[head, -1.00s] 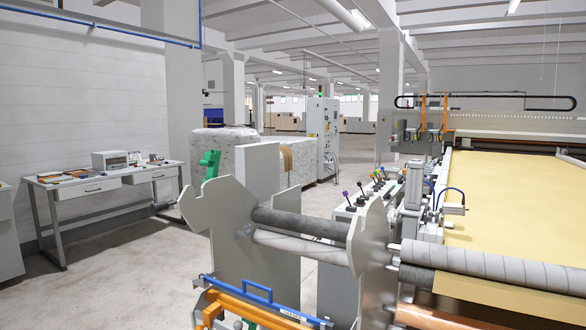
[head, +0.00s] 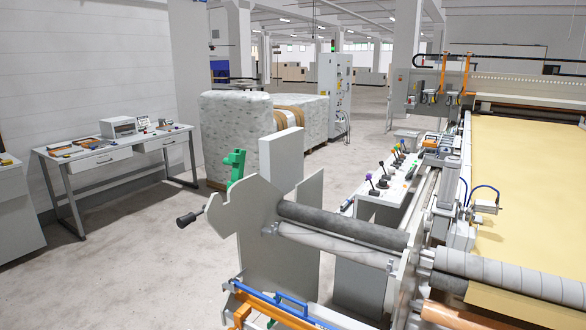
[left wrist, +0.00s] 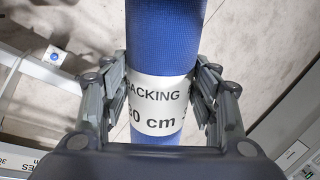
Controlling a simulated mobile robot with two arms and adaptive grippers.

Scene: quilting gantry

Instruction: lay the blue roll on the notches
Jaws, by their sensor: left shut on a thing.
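In the left wrist view a blue roll (left wrist: 165,38) with a white label reading "BACKING" and "30 cm" runs up the picture. My left gripper (left wrist: 163,100) is shut on it, with a finger on each side of the label. Pale floor shows behind the roll, and its ends are out of frame. In the head view, a grey notched plate (head: 262,222) stands left of centre; a second plate on the right is seen nearly edge-on. The blue roll and both grippers are out of the head view.
A dark grey roll (head: 345,226) and a light grey roll (head: 330,244) span between the plates. A control box with coloured levers (head: 372,206) stands behind. The yellow quilting bed (head: 535,180) fills the right. Floor (head: 140,260) at left is clear.

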